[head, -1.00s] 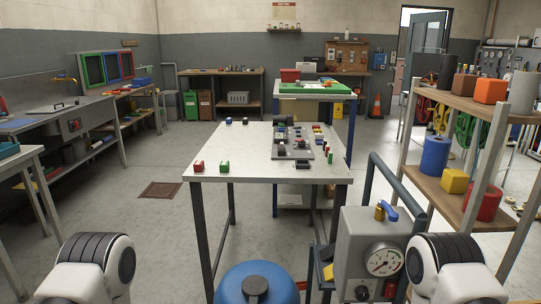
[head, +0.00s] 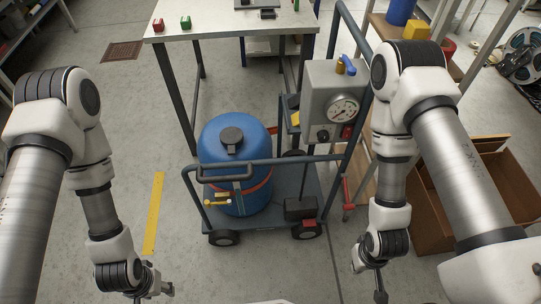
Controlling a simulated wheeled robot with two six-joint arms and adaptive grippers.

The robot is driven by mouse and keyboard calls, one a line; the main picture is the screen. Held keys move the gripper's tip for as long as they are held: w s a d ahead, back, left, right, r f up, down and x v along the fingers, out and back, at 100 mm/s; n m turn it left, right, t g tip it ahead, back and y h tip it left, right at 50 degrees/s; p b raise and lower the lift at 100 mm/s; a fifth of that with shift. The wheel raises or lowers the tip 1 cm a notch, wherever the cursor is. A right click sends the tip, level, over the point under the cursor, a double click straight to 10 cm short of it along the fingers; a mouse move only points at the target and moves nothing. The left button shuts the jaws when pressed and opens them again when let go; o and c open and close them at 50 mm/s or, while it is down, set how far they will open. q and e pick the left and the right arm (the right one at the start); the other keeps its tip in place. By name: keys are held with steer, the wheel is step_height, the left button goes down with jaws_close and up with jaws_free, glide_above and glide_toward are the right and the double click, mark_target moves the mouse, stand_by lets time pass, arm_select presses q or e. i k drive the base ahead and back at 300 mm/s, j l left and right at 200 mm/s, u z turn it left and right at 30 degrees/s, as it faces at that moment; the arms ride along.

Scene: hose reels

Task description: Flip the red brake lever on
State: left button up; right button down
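A grey wheeled cart (head: 268,205) stands in front of me between my arms. A small red tab (head: 309,223) sits low at its front right, by a black box and a wheel; it looks like a brake lever, but its setting is too small to read. A red bar (head: 347,190) hangs beside the cart's right side. My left gripper (head: 166,290) is at the bottom left, apart from the cart. My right gripper (head: 380,292) points down at the bottom right, also apart from it. Both look empty, and their finger opening is unclear.
A blue tank (head: 235,155) with a red band stands on the cart behind a handrail. A grey gauge box (head: 334,103) is at the back right. A brown open box (head: 470,195) lies to the right. A yellow floor stripe (head: 154,215) is left of the cart.

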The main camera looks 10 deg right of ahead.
mark_target(347, 207)
steer(key=z, duration=1.05)
steer(key=j+u, duration=0.3)
steer(key=i+l, duration=0.05)
steer(key=l, duration=0.1)
